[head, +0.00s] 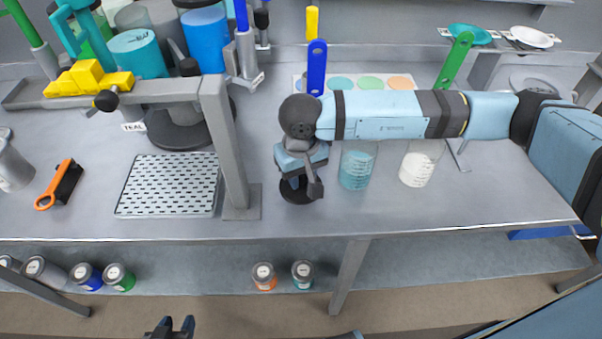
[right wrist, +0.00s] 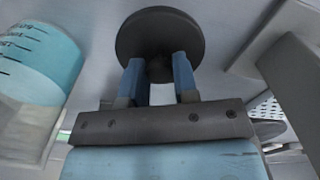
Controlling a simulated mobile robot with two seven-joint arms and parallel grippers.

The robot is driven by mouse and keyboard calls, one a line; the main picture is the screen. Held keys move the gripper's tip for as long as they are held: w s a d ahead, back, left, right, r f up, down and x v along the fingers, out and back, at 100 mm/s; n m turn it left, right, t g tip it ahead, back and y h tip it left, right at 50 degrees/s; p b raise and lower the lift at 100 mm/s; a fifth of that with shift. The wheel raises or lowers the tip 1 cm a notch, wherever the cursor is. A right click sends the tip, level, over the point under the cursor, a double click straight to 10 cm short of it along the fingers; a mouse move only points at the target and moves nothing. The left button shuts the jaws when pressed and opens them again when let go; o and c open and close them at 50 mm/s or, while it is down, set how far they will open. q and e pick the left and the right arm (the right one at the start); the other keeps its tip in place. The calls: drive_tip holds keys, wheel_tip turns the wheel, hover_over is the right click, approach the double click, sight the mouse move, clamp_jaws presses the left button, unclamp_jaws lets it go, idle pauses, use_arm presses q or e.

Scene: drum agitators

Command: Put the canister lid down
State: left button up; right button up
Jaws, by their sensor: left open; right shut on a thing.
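The canister lid (head: 297,195) is a dark round disc with a knob, close over the table to the right of the grey post. In the right wrist view the lid (right wrist: 160,28) is seen past the fingers. My right gripper (right wrist: 160,82) is shut on its knob; in the head view the gripper (head: 303,168) points down and partly hides the lid. I cannot tell if the lid touches the table. My left gripper (head: 172,328) is open and empty at the bottom edge, in front of the table.
A beaker of teal liquid (head: 356,168) stands just right of the lid, then a beaker of white (head: 417,168). A perforated tray (head: 170,185) and an orange-handled brush (head: 58,187) lie left of the post (head: 232,150). The front strip of table (head: 300,223) is clear.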

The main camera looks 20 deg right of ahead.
sight(301, 177)
drive_tip(key=o, duration=0.9)
drive_tip(key=shift+f, duration=0.1)
drive_tip(key=shift+r+p, duration=0.25)
drive_tip(key=shift+p, duration=0.1)
wheel_tip(301, 177, up, 12)
drive_tip(key=b, duration=0.1)
drive_tip(key=shift+f, duration=0.1)
